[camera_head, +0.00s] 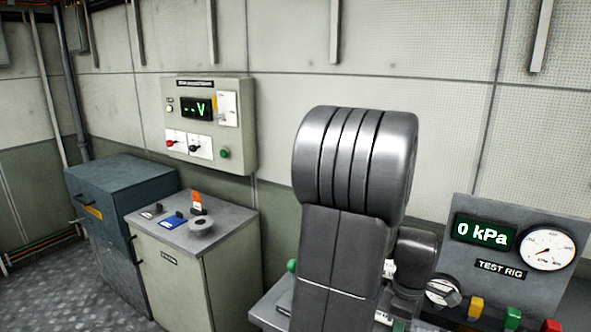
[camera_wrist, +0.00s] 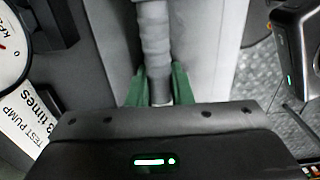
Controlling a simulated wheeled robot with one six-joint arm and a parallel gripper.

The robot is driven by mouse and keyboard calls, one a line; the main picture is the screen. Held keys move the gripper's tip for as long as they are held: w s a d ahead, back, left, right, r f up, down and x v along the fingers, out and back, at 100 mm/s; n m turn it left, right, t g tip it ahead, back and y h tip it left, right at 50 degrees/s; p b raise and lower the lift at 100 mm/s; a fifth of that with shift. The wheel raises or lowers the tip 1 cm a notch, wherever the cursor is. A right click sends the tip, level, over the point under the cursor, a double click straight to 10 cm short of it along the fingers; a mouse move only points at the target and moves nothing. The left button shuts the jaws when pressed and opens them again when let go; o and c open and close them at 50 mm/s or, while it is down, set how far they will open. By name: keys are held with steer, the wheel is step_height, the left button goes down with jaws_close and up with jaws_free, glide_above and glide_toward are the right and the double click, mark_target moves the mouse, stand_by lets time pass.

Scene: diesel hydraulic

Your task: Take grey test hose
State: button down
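The grey test hose (camera_wrist: 155,40) shows in the wrist view as a ribbed grey tube running up from between my gripper's fingers. My gripper (camera_wrist: 160,80) has two green fingers, one on each side of the narrower lower end of the hose. They sit close together with no clear gap beside the hose, so it looks shut on it. In the head view my arm covers the gripper, and I cannot make out the hose there.
The test rig panel (camera_head: 478,268) with a 0 kPa display and round gauge (camera_head: 546,247) stands right of my arm. Small coloured blocks are below it. A grey-topped cabinet (camera_head: 168,235) and blue cabinet (camera_head: 122,168) stand left, below a wall-mounted voltage panel (camera_head: 236,140).

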mark_target(415, 326)
steer(key=shift+s+d, duration=0.4)
steer(key=shift+d, duration=0.3)
steer(key=shift+s+d, duration=0.4)
steer(key=shift+d, duration=0.25)
steer(key=shift+r, duration=0.1)
stand_by(0.4)
steer(key=shift+r+p, duration=3.7)
steer(key=shift+r, duration=0.75)
